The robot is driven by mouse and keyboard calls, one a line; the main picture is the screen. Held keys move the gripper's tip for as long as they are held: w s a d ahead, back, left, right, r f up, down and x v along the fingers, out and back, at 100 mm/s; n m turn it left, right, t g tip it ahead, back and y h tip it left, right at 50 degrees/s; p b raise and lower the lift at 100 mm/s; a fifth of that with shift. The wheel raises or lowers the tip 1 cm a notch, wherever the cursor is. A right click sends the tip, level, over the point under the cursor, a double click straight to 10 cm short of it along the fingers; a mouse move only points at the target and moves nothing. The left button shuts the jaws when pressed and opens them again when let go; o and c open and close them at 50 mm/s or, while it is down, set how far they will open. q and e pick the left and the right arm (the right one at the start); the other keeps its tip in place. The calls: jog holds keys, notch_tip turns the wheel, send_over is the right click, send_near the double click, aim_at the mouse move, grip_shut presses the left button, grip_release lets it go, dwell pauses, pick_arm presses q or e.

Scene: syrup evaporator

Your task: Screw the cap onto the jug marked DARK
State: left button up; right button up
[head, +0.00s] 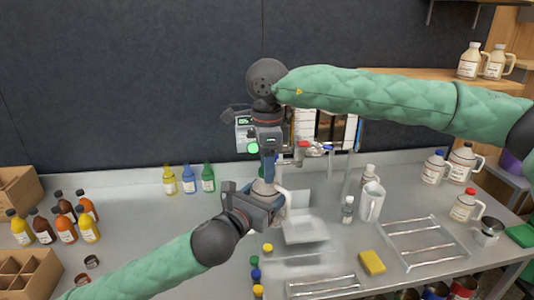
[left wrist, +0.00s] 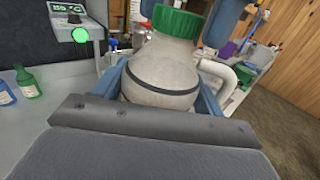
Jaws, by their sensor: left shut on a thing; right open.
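The pale jug (head: 279,212) is held upright above the counter by my left gripper (head: 262,200). It fills the middle of the left wrist view (left wrist: 165,72), between my left gripper's blue fingers, with its handle to the right. Its label is hidden, so I cannot read DARK on it. A green cap (left wrist: 176,22) sits on the jug's mouth; I cannot tell how tightly. My right gripper (head: 268,172) points down over the jug's top. Its open blue fingers stand on both sides of the cap in the left wrist view.
Several loose caps (head: 255,274) lie at the counter's front. A white tray (head: 305,229) is right of the jug. Behind stands a device with a green light (head: 253,148). Bottles (head: 189,180) stand at back left; a white pitcher (head: 371,202), wire rack (head: 428,243) and yellow sponge (head: 372,262) lie right.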

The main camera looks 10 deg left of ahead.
jog(key=shift+c, duration=0.2)
jog(key=c, duration=1)
jog(key=shift+o, duration=0.2)
jog(key=o, duration=1.2)
jog(key=shift+c, duration=0.2)
notch_tip(320, 180, up, 12)
jog(key=shift+f, duration=0.1)
